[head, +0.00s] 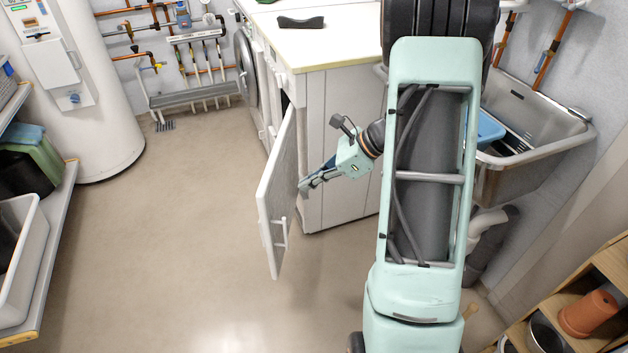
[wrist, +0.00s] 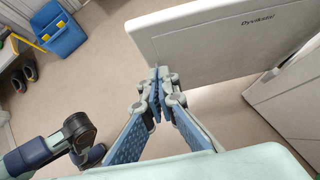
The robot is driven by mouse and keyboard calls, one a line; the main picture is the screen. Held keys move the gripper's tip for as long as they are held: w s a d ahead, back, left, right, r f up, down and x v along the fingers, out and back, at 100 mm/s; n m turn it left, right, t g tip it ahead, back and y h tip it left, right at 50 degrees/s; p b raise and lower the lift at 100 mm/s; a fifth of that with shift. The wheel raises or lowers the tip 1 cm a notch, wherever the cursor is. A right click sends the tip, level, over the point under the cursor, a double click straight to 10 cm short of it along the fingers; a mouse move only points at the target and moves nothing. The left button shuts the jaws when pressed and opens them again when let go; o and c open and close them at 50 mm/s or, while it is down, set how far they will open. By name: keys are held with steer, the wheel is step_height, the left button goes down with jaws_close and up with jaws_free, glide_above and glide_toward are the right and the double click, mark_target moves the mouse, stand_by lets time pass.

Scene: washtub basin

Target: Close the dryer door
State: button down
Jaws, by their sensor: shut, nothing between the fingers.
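A white door (head: 278,195) stands swung wide open from the front of the white cabinet or appliance (head: 340,150). A small bar handle (head: 281,233) shows near its lower free end. In the wrist view the door (wrist: 225,40) is a pale panel with dark lettering. My gripper (head: 303,186) is beside the door's right face in the head view, close to its middle. Its closed fingertips (wrist: 157,76) show near the panel's edge in the wrist view, with nothing held. I cannot tell whether they touch the door.
A round-doored machine (head: 246,68) stands farther back beside the cabinet. A worktop (head: 330,40) covers the cabinet. A grey washtub (head: 530,165) is at right, and a shelf with bins (head: 55,260) at left. The floor (head: 180,240) left of the door is clear.

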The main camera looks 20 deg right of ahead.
mark_target(269, 196)
steer(key=shift+w+a+f+b, duration=0.3)
steer(key=shift+w+a+f, duration=0.3)
steer(key=shift+a, duration=0.5)
steer(key=shift+w+a+f+b, duration=0.35)
steer(key=shift+w+a+f, duration=0.3)
steer(key=shift+a, duration=0.5)
steer(key=shift+w+a+f+b, duration=0.3)
steer(key=shift+w+a+f, duration=0.3)
steer(key=shift+a, duration=0.5)
steer(key=shift+a, duration=0.1)
